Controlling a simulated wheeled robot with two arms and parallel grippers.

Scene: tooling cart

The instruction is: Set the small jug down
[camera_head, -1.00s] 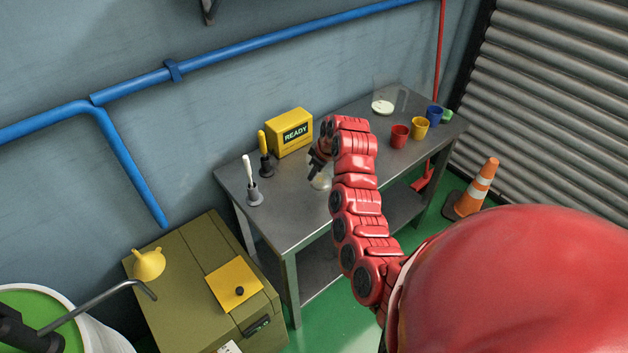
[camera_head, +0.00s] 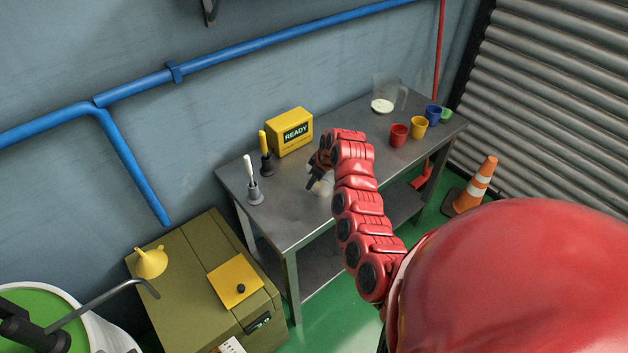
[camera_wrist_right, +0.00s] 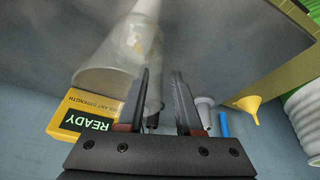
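The small jug (camera_head: 322,187) is a pale, translucent vessel at the front middle of the grey metal cart (camera_head: 290,220), partly hidden by my gripper. In the right wrist view the small jug (camera_wrist_right: 112,62) looms large, with whitish contents. My right gripper (camera_head: 315,180) is at its left side in the head view. In the right wrist view my right gripper's fingers (camera_wrist_right: 160,85) stand either side of a narrow pale part of the jug, seemingly its handle. Whether the jug's base touches the cart top is hidden. My left gripper is not in view.
A yellow READY box (camera_head: 290,132) and two upright handled tools (camera_head: 253,182) stand at the cart's back and left. A large jug (camera_head: 385,100) and several coloured cups, including a red cup (camera_head: 398,136), are at the right. Bare top lies left of the small jug.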

